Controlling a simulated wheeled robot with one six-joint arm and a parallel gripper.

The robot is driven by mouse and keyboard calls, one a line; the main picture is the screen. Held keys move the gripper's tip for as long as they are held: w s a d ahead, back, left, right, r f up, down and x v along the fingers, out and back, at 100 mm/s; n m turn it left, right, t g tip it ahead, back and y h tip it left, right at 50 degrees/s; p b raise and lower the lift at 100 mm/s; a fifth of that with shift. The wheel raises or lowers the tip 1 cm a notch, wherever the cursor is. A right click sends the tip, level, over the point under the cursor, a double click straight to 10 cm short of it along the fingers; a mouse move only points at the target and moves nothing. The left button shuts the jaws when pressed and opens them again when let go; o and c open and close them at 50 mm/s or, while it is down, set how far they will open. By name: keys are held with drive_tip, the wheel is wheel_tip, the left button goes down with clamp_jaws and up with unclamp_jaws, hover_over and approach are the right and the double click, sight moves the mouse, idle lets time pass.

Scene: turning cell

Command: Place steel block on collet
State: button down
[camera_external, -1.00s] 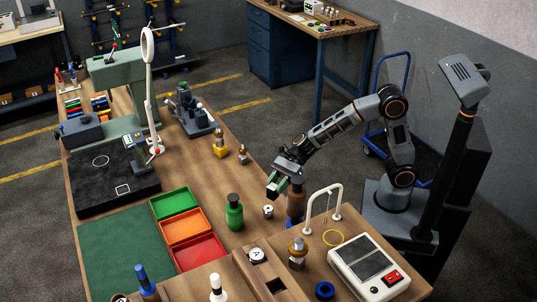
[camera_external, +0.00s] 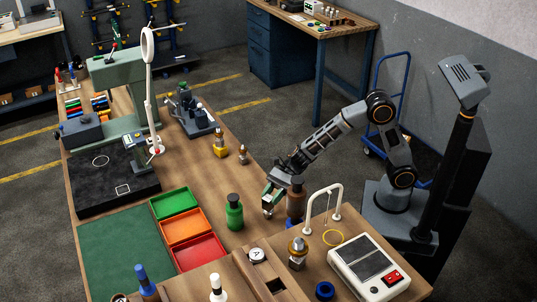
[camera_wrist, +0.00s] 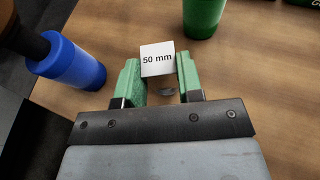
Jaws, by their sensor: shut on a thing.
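The steel block (camera_wrist: 157,59), a pale square-faced piece marked "50 mm", sits between my green fingertips in the wrist view. My gripper (camera_wrist: 161,77) is shut on it. In the external view my gripper (camera_external: 269,203) is low over the wooden bench, right of the green bottle. A small grey rounded piece (camera_wrist: 168,90), possibly the collet, shows between the fingers below the block in the wrist view. The block and gripper hide most of that spot, and I cannot tell whether the block touches the piece.
The green bottle (camera_external: 234,212) stands close on the left. A white arch stand (camera_external: 323,205) and a scale (camera_external: 368,268) are nearer the front.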

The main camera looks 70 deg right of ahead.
drive_tip(key=shift+f, duration=0.15)
drive_tip(key=c, duration=0.8)
unclamp_jaws()
drive_tip(key=shift+r, duration=0.3)
drive_tip(key=v, duration=1.2)
drive_tip(key=s+d+n+h, duration=0.4)
drive_tip(key=s+d+n, duration=0.1)
drive_tip(key=n, duration=0.2)
drive_tip(key=s+d+f+n+g+h, duration=0.1)
drive_tip(key=s+d+n+h, duration=0.3)
drive_tip(key=n, duration=0.4)
drive_tip(key=s+d+f+n+h, duration=0.1)
drive_tip(key=s+d+n+h, duration=0.3)
drive_tip(key=s+d+n, duration=0.2)
drive_tip(key=shift+s+d+n+g+h, duration=0.35)
drive_tip(key=shift+s+n, duration=0.1)
drive_tip(key=shift+n, duration=0.45)
